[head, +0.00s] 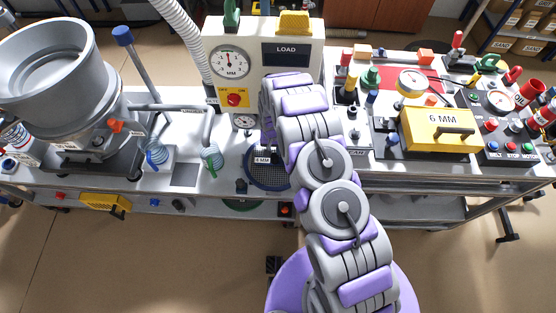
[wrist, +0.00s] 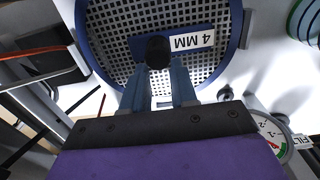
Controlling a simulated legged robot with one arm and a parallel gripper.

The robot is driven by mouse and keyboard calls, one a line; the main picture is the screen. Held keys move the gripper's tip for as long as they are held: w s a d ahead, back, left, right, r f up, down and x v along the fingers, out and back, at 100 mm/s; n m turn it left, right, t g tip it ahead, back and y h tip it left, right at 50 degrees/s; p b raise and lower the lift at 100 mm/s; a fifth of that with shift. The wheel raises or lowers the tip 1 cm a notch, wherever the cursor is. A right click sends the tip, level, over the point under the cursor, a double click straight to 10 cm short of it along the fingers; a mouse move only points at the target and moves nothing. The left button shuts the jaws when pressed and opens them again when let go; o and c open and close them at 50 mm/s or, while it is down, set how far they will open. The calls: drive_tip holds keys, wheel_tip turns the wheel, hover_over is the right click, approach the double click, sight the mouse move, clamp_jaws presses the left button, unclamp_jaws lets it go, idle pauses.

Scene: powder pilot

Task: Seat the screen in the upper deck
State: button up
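The screen is a round mesh with a blue rim and a 4 MM label (wrist: 193,39). It fills the upper part of the wrist view, and part of it shows beside my arm at the bench front in the head view (head: 262,183). In the head view my arm hides the gripper. I cannot pick out the upper deck for sure.
A grey drum machine (head: 62,75) stands at the left. A LOAD panel with a dial (head: 232,65) stands behind the screen. A yellow 6 MM box (head: 440,130) and a control board (head: 505,120) are at the right. Blue and green handles (head: 212,158) stand left of the screen.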

sight(275, 155)
wheel_tip(275, 155, up, 17)
drive_tip(key=d+p, duration=0.1)
drive_tip(key=p, duration=0.1)
drive_tip(key=shift+d, duration=0.15)
drive_tip(key=shift+o, duration=0.5)
drive_tip(key=shift+f, duration=0.15)
